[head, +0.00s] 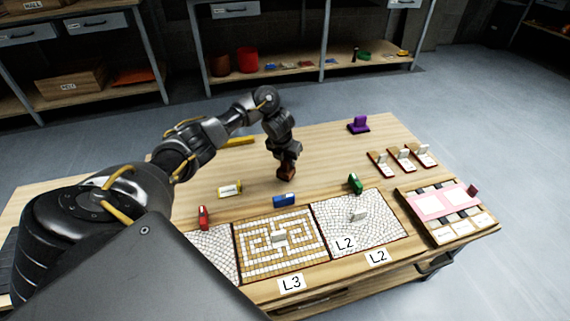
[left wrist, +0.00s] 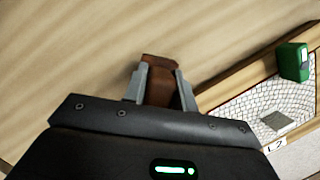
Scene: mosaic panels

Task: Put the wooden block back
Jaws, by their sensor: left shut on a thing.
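A brown wooden block (head: 286,173) is in my left gripper (head: 287,160), near the middle of the table in the head view. In the left wrist view the wooden block (left wrist: 160,82) sits between the two grey fingers of my left gripper (left wrist: 159,85), which is shut on it. Bare tabletop shows around the block; I cannot tell whether it touches the table. The mosaic panels, one with a tan maze pattern (head: 258,258) and one pale (head: 385,226), lie in front of it. My right gripper is not in view.
A blue block (head: 284,200), a green block (head: 355,183) and a red block (head: 203,217) stand along the panels' far edge. A purple object (head: 358,124) stands at the back. Small trays (head: 382,169) and a pink board (head: 437,203) are at the right. The table behind the panels has free room.

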